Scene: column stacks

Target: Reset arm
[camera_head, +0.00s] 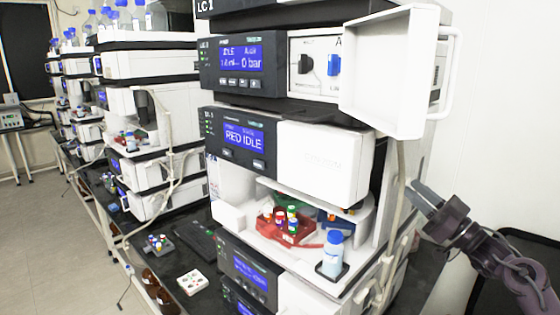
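My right gripper (412,190) comes in from the lower right on its dark purple-grey arm. Its two grey fingers point up and left, with a gap between them and nothing visible in it. The fingertips are beside the right side of the nearest instrument stack (320,165), close to a pale vertical tube; whether they touch it I cannot tell. My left gripper is not in view.
A white door (392,72) stands open on the stack's upper unit. Below, a red vial rack (285,232) and a blue-capped bottle (333,253) sit in an open bay. A white tray (192,282) lies on the dark bench. White wall is clear at right.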

